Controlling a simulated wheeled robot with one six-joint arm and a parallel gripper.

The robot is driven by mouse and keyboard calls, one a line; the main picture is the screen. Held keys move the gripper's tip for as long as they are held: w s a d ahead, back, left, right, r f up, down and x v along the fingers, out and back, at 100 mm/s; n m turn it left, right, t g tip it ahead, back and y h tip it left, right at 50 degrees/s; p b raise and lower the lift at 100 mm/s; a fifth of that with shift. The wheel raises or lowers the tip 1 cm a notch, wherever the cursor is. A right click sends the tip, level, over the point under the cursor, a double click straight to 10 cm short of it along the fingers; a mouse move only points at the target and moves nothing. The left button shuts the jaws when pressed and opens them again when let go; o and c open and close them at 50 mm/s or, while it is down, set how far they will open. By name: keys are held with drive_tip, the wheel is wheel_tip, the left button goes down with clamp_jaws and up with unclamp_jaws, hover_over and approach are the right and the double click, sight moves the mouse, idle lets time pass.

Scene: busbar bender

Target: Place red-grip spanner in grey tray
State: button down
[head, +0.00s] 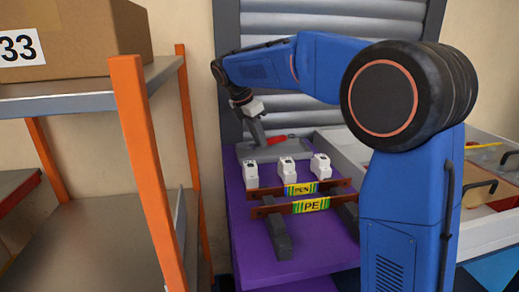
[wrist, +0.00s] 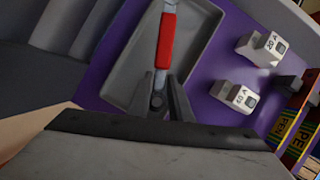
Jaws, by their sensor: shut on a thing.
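The red-grip spanner (wrist: 166,42) is held by its metal end between the fingers of my gripper (wrist: 167,98) in the wrist view. Its red grip points away from the gripper. The grey tray (wrist: 205,32) lies behind the spanner in that view, and the spanner overlaps its inside. In the head view my gripper (head: 259,143) is at the tray (head: 298,152), with the red grip (head: 278,139) extending right. I cannot tell whether the spanner touches the tray floor. The spanner's far end is cut off in the wrist view.
The tray is on a purple bench top (head: 320,236). Three white breakers (head: 287,166) stand in front of it, before bars labelled PEN (head: 301,188) and PE (head: 311,205). An orange-post shelf (head: 150,180) with a cardboard box (head: 75,40) stands left. A grey-walled container (head: 480,235) is right.

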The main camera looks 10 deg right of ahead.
sight(257, 144)
drive_tip(key=shift+f, duration=2)
drive_tip(key=c, duration=1.6)
unclamp_jaws()
drive_tip(key=shift+f, duration=0.15)
drive_tip(key=v, duration=1.1)
drive_tip(key=shift+a+r, duration=0.15)
drive_tip(key=shift+r, duration=0.5)
drive_tip(key=shift+s, duration=0.1)
